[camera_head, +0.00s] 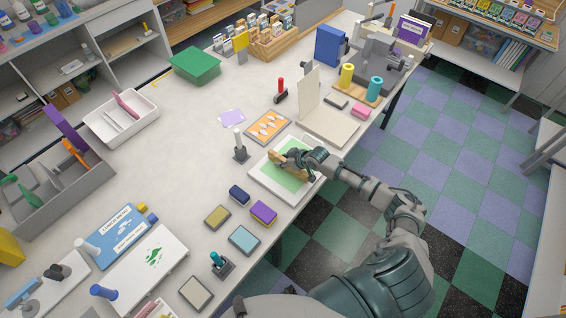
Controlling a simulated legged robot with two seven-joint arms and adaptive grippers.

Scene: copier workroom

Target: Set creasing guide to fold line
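A white board (262,179) lies near the table's front edge with a light green sheet (283,182) on it. A small tan, wood-coloured piece (276,159), possibly the creasing guide, is at the sheet's upper left part. My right gripper (291,157) is over the board, with its fingers at the tan piece and partly covering it. I cannot tell whether the fingers are closed on it or just touching it. A fold line on the sheet is too small to make out. My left gripper is not in view.
A dark stand with a white post (240,146) stands left of the board. An orange-patterned card (268,127) lies behind it, and an upright cream panel on a base (328,127) stands to the right. Several coloured pads, including a purple one (263,213), lie in front. The table's middle left is clear.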

